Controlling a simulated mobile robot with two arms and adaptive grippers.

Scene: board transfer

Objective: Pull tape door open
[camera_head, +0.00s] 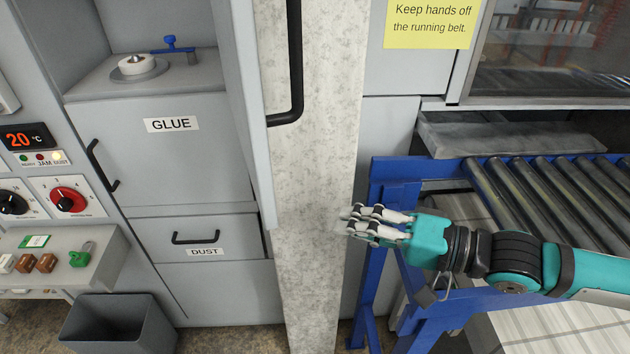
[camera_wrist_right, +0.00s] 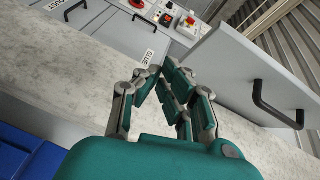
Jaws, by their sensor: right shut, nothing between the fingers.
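The grey door (camera_head: 245,90) with a long black bar handle (camera_head: 297,65) stands swung out from the cabinet, seen at a steep angle. Its hinge and top are out of the head view. Beside it the compartment is open, with a white roll (camera_head: 137,66) on its floor. My right gripper (camera_head: 352,224) is shut and empty, below and right of the handle, in front of the concrete pillar. In the right wrist view my gripper's fingers (camera_wrist_right: 163,80) meet, and the door (camera_wrist_right: 240,60) and handle (camera_wrist_right: 272,108) are to their right, apart. My left gripper is not in view.
A concrete pillar (camera_head: 318,180) stands behind my right gripper. A blue-framed roller conveyor (camera_head: 540,190) is at the right. GLUE (camera_head: 185,165) and DUST (camera_head: 205,235) fronts are closed below the compartment. A grey bin (camera_head: 120,325) stands on the floor at lower left.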

